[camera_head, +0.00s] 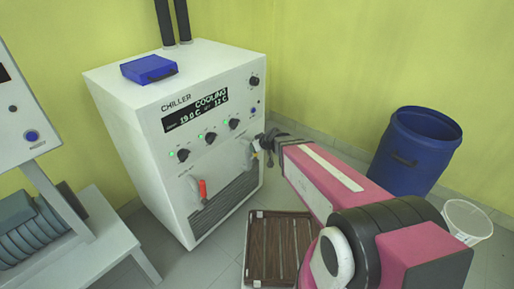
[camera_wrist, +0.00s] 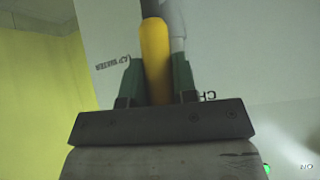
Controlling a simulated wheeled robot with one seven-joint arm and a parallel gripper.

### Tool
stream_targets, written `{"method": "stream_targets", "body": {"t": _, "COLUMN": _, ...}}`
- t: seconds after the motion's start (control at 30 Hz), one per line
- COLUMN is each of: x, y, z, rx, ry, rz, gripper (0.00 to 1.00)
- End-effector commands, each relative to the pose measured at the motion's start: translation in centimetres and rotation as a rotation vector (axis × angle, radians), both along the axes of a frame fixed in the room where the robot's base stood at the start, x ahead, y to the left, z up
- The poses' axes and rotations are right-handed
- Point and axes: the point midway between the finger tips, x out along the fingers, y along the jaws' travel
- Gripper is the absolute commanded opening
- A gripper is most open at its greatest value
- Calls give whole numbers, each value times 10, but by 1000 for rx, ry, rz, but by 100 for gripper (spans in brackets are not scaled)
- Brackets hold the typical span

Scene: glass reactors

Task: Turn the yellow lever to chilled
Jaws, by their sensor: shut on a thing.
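The yellow lever (camera_wrist: 156,62) stands between the two green fingers of my gripper (camera_wrist: 158,82) in the wrist view. The fingers are shut on it. In the head view my gripper (camera_head: 266,143) is at the right part of the front of the white chiller (camera_head: 125,110), and the lever is mostly hidden behind it. Partly cut lettering on the white panel shows beside the fingers in the wrist view; a word ending in "WATER" is to the left and "CH" is to the right.
A red-handled valve (camera_head: 202,188) is lower left on the chiller front. The chiller display (camera_head: 196,110) reads "COOLING". A blue box (camera_head: 149,69) lies on top. A brown slatted crate (camera_head: 279,250) is on the floor below my arm. A blue barrel (camera_head: 412,150) and white bucket (camera_head: 467,221) stand right.

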Motion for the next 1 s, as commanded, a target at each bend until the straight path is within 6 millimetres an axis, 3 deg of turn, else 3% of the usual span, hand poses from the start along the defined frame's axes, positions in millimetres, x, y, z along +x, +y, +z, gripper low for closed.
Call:
{"method": "stream_targets", "body": {"t": 0.47, "x": -2, "y": 0, "z": -2, "rx": -11, "ry": -7, "rz": 2, "gripper": 0}}
{"method": "stream_targets", "body": {"t": 0.5, "x": -2, "y": 0, "z": -2, "rx": -11, "ry": -7, "rz": 2, "gripper": 33}}
{"method": "stream_targets", "body": {"t": 0.57, "x": -2, "y": 0, "z": -2, "rx": -11, "ry": -7, "rz": 2, "gripper": 52}}
{"method": "stream_targets", "body": {"t": 1.0, "x": -8, "y": -5, "z": 8, "rx": -9, "ry": -10, "rz": 1, "gripper": 52}}
